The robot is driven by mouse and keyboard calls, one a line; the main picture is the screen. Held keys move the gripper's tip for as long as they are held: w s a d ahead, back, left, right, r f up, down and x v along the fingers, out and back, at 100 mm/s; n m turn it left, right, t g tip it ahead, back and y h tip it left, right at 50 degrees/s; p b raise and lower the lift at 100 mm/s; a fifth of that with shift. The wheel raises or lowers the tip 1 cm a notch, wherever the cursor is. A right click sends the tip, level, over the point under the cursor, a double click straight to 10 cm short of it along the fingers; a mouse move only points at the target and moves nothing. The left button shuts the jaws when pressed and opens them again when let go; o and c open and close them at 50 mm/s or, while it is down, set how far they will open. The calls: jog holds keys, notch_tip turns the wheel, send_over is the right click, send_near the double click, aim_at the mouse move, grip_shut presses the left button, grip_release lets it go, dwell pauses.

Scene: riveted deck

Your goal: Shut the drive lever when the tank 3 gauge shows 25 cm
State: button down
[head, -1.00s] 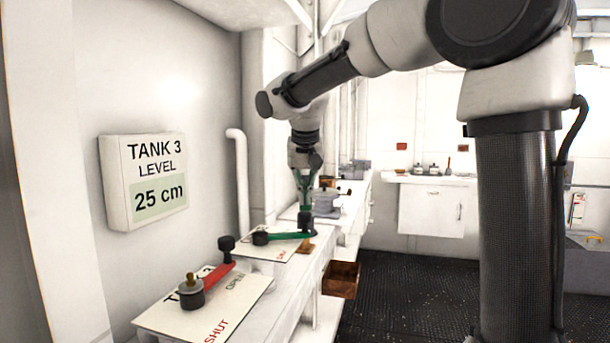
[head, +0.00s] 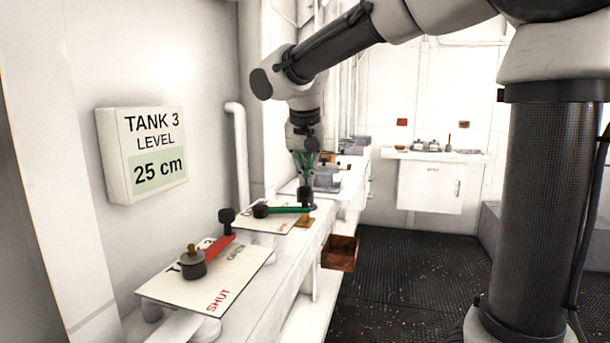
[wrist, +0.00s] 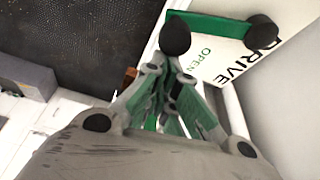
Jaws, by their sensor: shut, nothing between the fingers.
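The tank 3 gauge (head: 143,155) on the left wall reads 25 cm. The drive lever (head: 286,209) is green and lies across its white plate (wrist: 235,62), from a dark pivot out toward the bench's floor side. In the wrist view the green arm (wrist: 215,31) runs beside the word OPEN, and its dark round knob (wrist: 175,37) is just beyond my fingers. My gripper (head: 305,192) is shut and empty at the knob end of this lever; it also shows in the wrist view (wrist: 172,85). Whether it touches the knob I cannot tell.
A red lever (head: 218,246) stands on a nearer plate (head: 205,285) marked OPEN and SHUT. Grey equipment (head: 327,178) sits farther along the bench. A brown open box (head: 340,253) is beside the bench. Dark floor (head: 400,290) lies clear to the right.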

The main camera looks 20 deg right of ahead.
jog(key=shift+s+a+m, duration=0.2)
jog(key=shift+s+m, duration=0.3)
jog(key=shift+s, duration=1.45)
